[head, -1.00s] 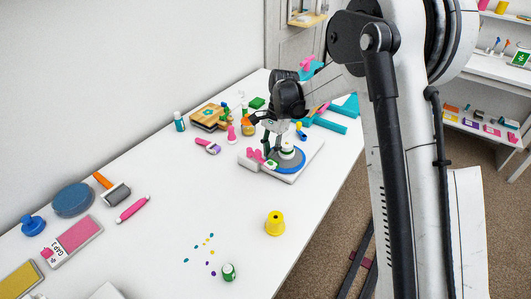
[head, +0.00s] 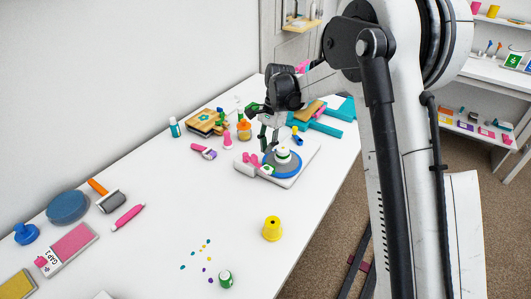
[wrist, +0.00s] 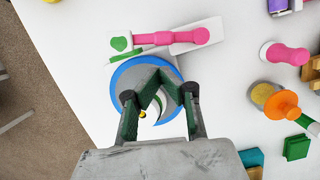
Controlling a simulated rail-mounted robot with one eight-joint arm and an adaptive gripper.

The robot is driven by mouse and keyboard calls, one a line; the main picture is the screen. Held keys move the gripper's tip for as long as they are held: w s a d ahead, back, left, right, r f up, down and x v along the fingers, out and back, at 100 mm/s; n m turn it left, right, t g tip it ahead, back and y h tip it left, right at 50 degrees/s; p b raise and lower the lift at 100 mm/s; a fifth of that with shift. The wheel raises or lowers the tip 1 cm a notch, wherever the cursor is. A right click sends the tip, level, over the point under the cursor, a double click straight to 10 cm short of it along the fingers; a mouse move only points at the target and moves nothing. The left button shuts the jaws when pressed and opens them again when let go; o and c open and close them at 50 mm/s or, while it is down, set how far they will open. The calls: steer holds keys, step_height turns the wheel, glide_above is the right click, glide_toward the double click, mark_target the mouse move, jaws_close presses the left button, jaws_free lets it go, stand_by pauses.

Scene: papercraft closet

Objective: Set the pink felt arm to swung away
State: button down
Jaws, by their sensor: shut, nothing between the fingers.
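The pink felt arm (wrist: 172,38) lies across the upper part of the wrist view. Its round pivot end is at the right on a white block, and its green-and-white felt end (wrist: 121,43) is at the left, just beyond the blue disc's edge there. In the head view the pink arm (head: 251,160) is on the left side of a white base board. The blue disc (wrist: 119,82) carries a white piece with a green band (head: 283,153). My gripper (wrist: 157,77) is shut and empty above the disc, beside the arm; it also shows in the head view (head: 268,147).
A pink-and-white stamp (wrist: 285,53), an orange-topped jar (wrist: 283,104) and green blocks (wrist: 297,147) stand to the right in the wrist view. A yellow cup (head: 272,229) and a green-white pot (head: 225,279) stand nearer. The table around them is largely clear.

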steer(key=v, duration=0.9)
steer(key=shift+r, duration=0.3)
steer(key=s+d+r+n+t, duration=0.2)
steer(key=s+d+r, duration=0.35)
steer(key=s, duration=0.35)
steer(key=s+d+r+n+t, duration=0.2)
steer(key=s+d+r, duration=0.2)
steer(key=s+r, duration=0.3)
steer(key=s+d+f+n+t+h, duration=0.1)
steer(key=s+d+f+n+t, duration=0.1)
steer(key=s, duration=0.8)
steer(key=s+d+f+n+t+h, duration=0.1)
steer(key=s+d+f+n+t, duration=0.1)
steer(key=s, duration=0.8)
steer(key=shift+d+f+n+t, duration=0.3)
steer(key=shift+d+f+t, duration=0.4)
steer(key=shift+d, duration=0.25)
